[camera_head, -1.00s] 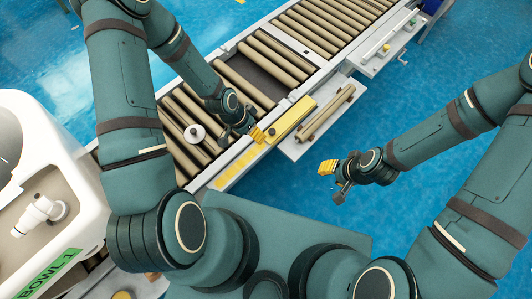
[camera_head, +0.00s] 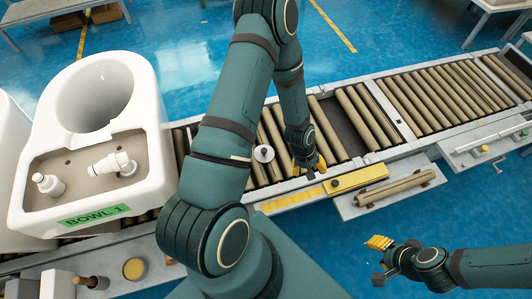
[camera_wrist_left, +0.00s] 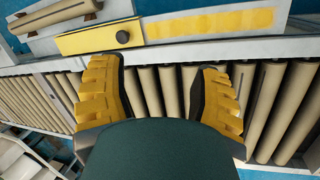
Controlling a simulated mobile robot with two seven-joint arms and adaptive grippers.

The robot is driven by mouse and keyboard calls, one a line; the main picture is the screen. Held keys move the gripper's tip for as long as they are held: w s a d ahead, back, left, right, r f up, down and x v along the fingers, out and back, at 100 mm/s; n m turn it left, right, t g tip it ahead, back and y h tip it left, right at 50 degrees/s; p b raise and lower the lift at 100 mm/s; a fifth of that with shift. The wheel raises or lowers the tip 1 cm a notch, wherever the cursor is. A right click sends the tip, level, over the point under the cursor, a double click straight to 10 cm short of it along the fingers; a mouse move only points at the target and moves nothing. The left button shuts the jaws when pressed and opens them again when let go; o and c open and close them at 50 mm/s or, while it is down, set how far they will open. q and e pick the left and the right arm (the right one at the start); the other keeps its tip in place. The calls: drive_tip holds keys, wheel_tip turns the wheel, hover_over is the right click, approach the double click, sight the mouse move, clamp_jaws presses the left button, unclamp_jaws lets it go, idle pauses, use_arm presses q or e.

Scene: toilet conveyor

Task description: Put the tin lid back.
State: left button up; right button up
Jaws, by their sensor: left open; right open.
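A round pale disc with a dark centre (camera_head: 263,153) lies on the conveyor rollers, left of my left gripper; I cannot tell if it is the tin lid. A small round container with a tan top (camera_head: 134,268) stands at the lower left and may be the tin. My left gripper (camera_head: 309,165) is open above the rollers, by the conveyor's near edge. In the left wrist view its yellow fingers (camera_wrist_left: 160,72) are spread with nothing held between them. My right gripper (camera_head: 378,261) is open and empty over the blue floor.
A white toilet bowl (camera_head: 95,140) labelled BOWL 1 stands at the left, with two white fittings on it. A yellow bar with a dark knob (camera_head: 358,180) lies along the conveyor edge. A side tray (camera_head: 350,212) holds a loose roller (camera_head: 395,187).

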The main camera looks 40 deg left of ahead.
use_arm(q)
drive_tip(key=w+a+f+n+y, duration=0.15)
drive_tip(key=a+n, duration=0.25)
drive_tip(key=a, duration=0.6)
drive_tip(key=n+g+y+p, duration=0.1)
drive_tip(key=n+y, duration=0.1)
drive_tip(key=n, duration=0.3)
hover_over(264, 150)
wheel_tip(264, 150, down, 2)
drive_tip(key=shift+h, duration=0.25)
drive_tip(key=f, duration=0.4)
drive_tip(key=f+b, duration=0.1)
drive_tip(key=f, duration=0.3)
drive_tip(key=shift+d+f, duration=0.2)
drive_tip(key=shift+f, duration=0.05)
drive_tip(key=shift+a+f+b, duration=0.15)
drive_tip(key=shift+f+b, duration=0.25)
drive_tip(key=shift+f, duration=0.95)
drive_tip(key=shift+a+f+b, duration=0.1)
drive_tip(key=shift+f+b, duration=0.25)
drive_tip(key=shift+f, duration=0.95)
clamp_jaws()
